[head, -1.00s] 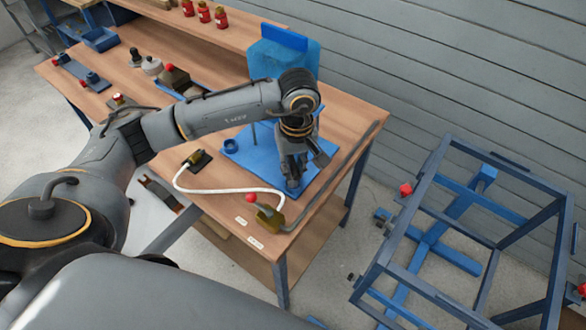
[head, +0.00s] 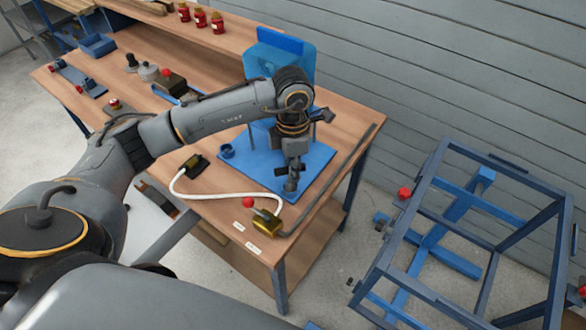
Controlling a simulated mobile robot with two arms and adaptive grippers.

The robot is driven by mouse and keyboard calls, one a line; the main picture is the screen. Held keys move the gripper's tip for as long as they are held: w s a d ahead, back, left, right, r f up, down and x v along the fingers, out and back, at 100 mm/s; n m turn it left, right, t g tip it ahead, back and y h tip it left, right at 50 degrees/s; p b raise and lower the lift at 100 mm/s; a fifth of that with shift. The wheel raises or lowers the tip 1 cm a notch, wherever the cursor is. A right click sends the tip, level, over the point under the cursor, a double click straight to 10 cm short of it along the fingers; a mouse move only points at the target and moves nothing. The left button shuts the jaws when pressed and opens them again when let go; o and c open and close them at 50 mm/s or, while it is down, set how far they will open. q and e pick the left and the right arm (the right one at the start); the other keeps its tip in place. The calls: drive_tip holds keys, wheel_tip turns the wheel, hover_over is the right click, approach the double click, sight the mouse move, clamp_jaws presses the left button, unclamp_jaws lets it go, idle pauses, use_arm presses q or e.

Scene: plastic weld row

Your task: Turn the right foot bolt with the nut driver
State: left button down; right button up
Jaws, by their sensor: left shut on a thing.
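My left gripper (head: 291,180) points straight down over the front right part of the blue base plate (head: 262,168) of a blue machine (head: 280,56). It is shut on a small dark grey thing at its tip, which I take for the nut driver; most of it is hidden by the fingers. The right foot bolt is not visible; the gripper covers that spot. I cannot tell whether the driver touches it. A round blue fitting (head: 227,151) sits at the plate's left edge. My right gripper is not in view.
A brass-coloured block (head: 266,230) with a red knob and a white cable (head: 215,196) lies in front of the plate. A dark bar (head: 335,178) runs along the bench's right edge. A blue frame (head: 460,240) stands right of the wooden bench (head: 205,227).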

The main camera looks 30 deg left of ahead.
use_arm(q)
drive_tip(key=n, duration=0.3)
drive_tip(key=shift+a, duration=0.1)
drive_tip(key=shift+w+r, duration=0.1)
drive_tip(key=shift+r+p, duration=0.7)
drive_tip(key=shift+r, duration=0.25)
